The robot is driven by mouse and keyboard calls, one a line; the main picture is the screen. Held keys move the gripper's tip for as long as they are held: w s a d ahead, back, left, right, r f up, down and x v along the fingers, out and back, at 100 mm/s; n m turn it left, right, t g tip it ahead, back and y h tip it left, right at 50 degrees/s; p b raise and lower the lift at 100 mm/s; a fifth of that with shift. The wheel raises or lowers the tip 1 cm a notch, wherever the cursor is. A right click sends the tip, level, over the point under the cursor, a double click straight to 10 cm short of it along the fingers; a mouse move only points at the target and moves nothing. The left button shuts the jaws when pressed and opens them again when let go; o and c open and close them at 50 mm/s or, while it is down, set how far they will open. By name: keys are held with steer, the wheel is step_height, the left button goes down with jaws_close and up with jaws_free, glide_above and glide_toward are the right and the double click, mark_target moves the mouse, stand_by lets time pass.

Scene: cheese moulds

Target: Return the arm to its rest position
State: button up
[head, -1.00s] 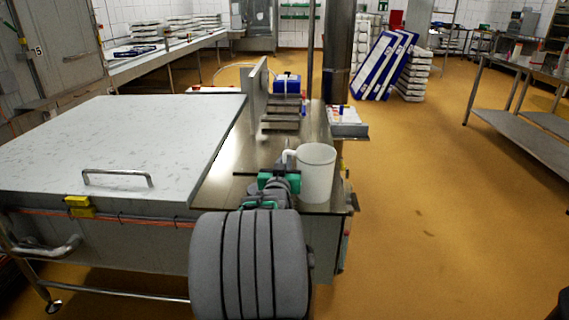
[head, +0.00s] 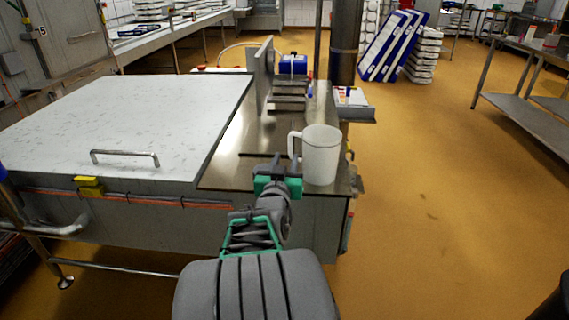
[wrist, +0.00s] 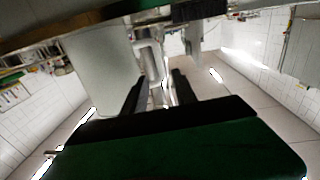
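My gripper (head: 272,161) is at the near end of the steel worktop, at the end of my arm, which is stretched forward. In the wrist view the two dark fingers (wrist: 158,84) stand apart with a gap between them, open and holding nothing. A white mug (head: 321,156) stands upright on the worktop just right of and beyond my gripper, its handle (head: 293,144) turned left. The mug also fills the upper left of the wrist view (wrist: 102,68). Its handle shows past the fingertips there; I cannot tell the exact distance.
Blue-edged panels (head: 391,46) lean beyond. The yellow floor (head: 440,200) on the right is open.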

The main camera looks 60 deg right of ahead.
steer(key=shift+v, duration=1.05)
steer(key=w+a+r+n+t+y+p, duration=0.1)
steer(key=w+a+r+n+y+p, duration=0.1)
steer(key=w+a+y+p, duration=0.55)
steer(key=w+a+r+n+y+p, duration=0.25)
steer(key=w+a+p, duration=0.25)
steer(key=a, duration=0.5)
steer(key=s+a+r+n+g+y+p, duration=0.1)
steer(key=s+a+r+n+y+p, duration=0.1)
steer(key=a, duration=0.6)
steer(key=s+a+r+n+g+y+p, duration=0.1)
steer(key=s+a+n+y+p, duration=0.1)
steer(key=a, duration=0.6)
steer(key=s+a+r+n+g+y+p, duration=0.2)
steer(key=a+n+p, duration=0.2)
steer(key=a, duration=0.5)
steer(key=shift+s+r+p, duration=0.3)
steer(key=shift+s+p, duration=0.1)
steer(key=shift+p, duration=0.55)
